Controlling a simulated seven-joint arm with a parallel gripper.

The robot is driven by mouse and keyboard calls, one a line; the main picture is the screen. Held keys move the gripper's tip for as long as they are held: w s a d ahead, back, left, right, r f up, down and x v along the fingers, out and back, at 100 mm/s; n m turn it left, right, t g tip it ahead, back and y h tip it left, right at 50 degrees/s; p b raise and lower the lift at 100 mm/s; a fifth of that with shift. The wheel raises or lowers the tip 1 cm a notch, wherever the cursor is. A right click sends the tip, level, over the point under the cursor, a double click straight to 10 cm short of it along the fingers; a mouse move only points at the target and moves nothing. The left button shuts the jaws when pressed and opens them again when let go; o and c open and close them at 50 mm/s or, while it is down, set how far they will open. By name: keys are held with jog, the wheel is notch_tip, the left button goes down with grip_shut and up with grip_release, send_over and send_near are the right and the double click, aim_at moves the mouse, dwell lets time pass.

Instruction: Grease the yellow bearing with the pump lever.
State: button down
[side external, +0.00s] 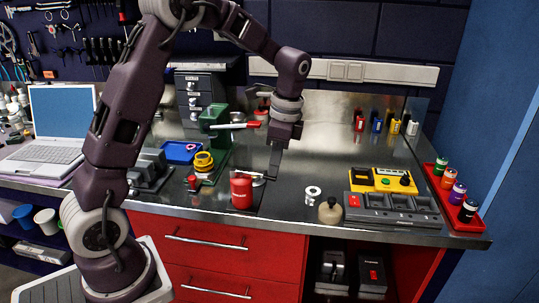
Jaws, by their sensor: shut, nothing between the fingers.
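The yellow bearing (203,162), a ringed yellow part with dark bands, sits left of centre on the bench beside a green stand. A red canister (241,192) stands upright near the front edge, with a pale metal piece at its top that may be its pump lever. The green stand (213,118) carries a pale bar with a red tip (250,125); I cannot tell which one is the pump lever. My gripper (272,177) points down, shut and empty, just right of the canister's top. I cannot tell whether its fingertips touch the metal piece.
A blue tray (182,152) lies behind the bearing. A small red-topped part (193,183) stands in front of it. Right of my gripper are a white ring (312,192), a beige bottle (330,211) and a grey charger (393,209).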

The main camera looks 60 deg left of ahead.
jog(key=shift+r, duration=0.9)
notch_tip(320, 180, up, 14)
jog(key=shift+w+d, duration=0.1)
dwell(0.4)
jog(key=shift+s+a+r+t+h, duration=0.25)
jog(key=shift+s+a+t+h, duration=0.25)
jog(key=shift+s+a, duration=0.1)
jog(key=shift+s+a+r+t+h, duration=0.25)
jog(key=shift+s+a+t+h, duration=0.2)
jog(key=shift+s+t+h, duration=0.1)
jog(key=shift+f, duration=0.1)
